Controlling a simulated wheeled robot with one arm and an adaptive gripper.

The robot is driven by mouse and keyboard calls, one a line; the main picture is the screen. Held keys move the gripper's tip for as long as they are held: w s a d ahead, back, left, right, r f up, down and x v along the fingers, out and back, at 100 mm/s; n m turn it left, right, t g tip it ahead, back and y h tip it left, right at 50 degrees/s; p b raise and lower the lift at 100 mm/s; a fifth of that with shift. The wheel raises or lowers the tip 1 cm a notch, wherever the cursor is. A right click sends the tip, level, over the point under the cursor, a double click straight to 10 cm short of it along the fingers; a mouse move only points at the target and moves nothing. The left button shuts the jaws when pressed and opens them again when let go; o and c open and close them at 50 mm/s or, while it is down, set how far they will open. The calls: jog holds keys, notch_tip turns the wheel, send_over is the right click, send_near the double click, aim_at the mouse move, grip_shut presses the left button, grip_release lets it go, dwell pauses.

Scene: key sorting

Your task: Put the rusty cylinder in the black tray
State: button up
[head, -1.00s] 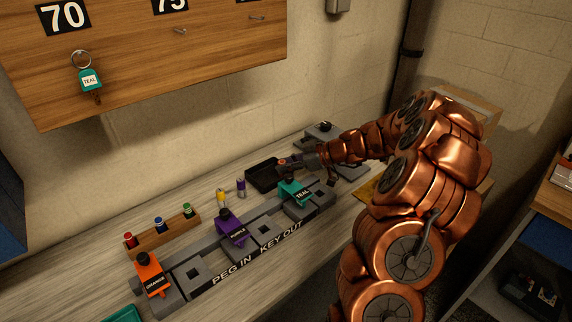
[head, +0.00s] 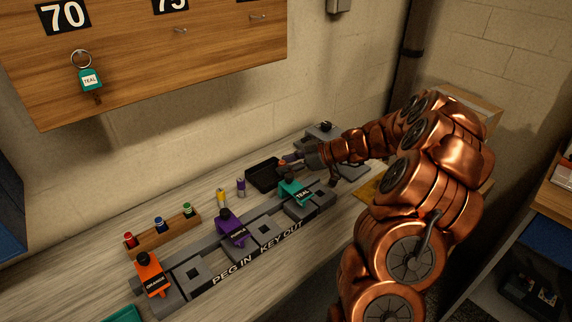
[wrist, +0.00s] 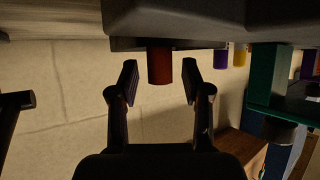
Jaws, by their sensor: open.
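The rusty cylinder (wrist: 160,66) is a short red-brown peg. In the wrist view, which looks upside down, it stands between and just beyond my two fingertips, with a gap on each side. In the head view it is a small orange spot (head: 283,162) at the back right of the black tray (head: 262,186). Its base is hidden in the wrist view, but it appears to be inside the tray. My gripper (wrist: 160,84) is open and empty, and it reaches in from the right in the head view (head: 290,163).
A grey key rail with teal (head: 295,191), purple (head: 232,230) and orange (head: 151,275) tags runs along the bench front. Yellow (head: 221,198) and purple (head: 241,187) cylinders stand left of the tray. A wooden rack (head: 165,234) holds red, blue and green cylinders.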

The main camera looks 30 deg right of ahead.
jog(key=b+v, duration=0.1)
jog(key=v, duration=1)
jog(key=shift+s+d, duration=0.2)
jog(key=s+a+r+m+g+h+p, duration=0.1)
jog(key=s+a+r+g+p, duration=0.25)
jog(key=a, duration=0.85)
jog(key=s+a+r+m+g+p, duration=0.1)
jog(key=s+a+r+g, duration=0.25)
jog(key=s+a, duration=0.6)
jog(key=s+a+m+g+h+p, duration=0.2)
jog(key=s+a+g+h, duration=0.1)
jog(key=s+a, duration=0.45)
jog(key=s+d+m+h+p, duration=0.1)
jog(key=s+d+m+h, duration=0.1)
jog(key=s, duration=0.4)
jog(key=s+d+m+h+p, duration=0.2)
jog(key=s+m, duration=0.1)
jog(key=s, duration=0.3)
jog(key=shift+s+r+h, duration=0.2)
jog(key=shift+r+h, duration=0.1)
jog(key=shift+r, duration=0.05)
